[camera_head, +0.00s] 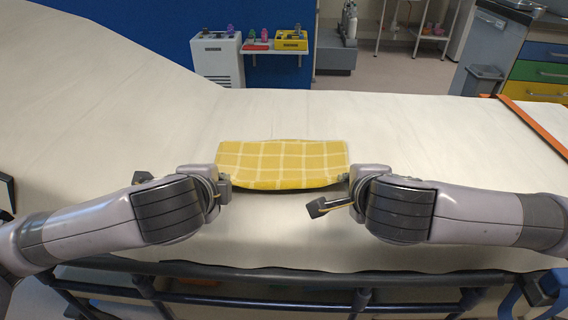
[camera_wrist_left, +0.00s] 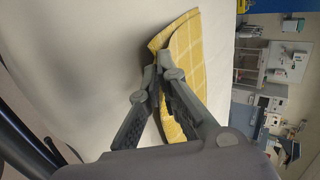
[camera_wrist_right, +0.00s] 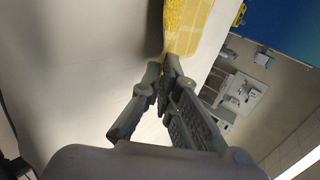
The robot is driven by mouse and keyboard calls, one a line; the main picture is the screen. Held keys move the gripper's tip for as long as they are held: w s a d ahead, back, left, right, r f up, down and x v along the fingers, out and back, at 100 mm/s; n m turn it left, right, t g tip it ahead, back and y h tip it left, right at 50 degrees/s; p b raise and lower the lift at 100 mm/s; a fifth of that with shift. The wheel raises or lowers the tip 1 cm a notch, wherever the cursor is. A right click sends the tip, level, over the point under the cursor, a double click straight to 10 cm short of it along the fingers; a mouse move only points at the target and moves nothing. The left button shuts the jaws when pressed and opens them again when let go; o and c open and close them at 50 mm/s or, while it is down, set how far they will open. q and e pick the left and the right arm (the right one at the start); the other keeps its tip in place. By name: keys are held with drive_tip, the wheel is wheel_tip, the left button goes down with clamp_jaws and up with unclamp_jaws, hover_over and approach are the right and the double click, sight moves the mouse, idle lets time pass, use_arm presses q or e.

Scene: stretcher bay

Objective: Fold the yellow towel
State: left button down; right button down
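The yellow towel (camera_head: 282,163) with a pale check pattern lies across the middle of the white stretcher sheet. Its near edge sags between my two grippers, slightly lifted, with a shadow below. My left gripper (camera_head: 226,184) is at the near left corner. In the left wrist view its fingertips (camera_wrist_left: 155,78) close together on the towel edge (camera_wrist_left: 186,50). My right gripper (camera_head: 345,183) is at the near right corner. In the right wrist view its fingertips (camera_wrist_right: 167,72) meet at the towel's corner (camera_wrist_right: 185,28). The towel's underside is mostly hidden.
The stretcher sheet (camera_head: 130,120) is bare around the towel. A dark side rail (camera_head: 230,295) runs along the near edge. An orange-edged board (camera_head: 540,122) lies at the right. A shelf with a yellow bin (camera_head: 291,40) stands beyond the stretcher.

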use_arm(q)
drive_tip(key=shift+s+f, duration=0.15)
drive_tip(key=shift+s, duration=0.05)
use_arm(e)
drive_tip(key=shift+s+f, duration=0.1)
drive_tip(key=shift+s, duration=0.1)
use_arm(q)
drive_tip(key=c, duration=2.3)
unclamp_jaws()
use_arm(e)
drive_tip(key=c, duration=2.3)
unclamp_jaws()
drive_tip(key=shift+w, duration=0.1)
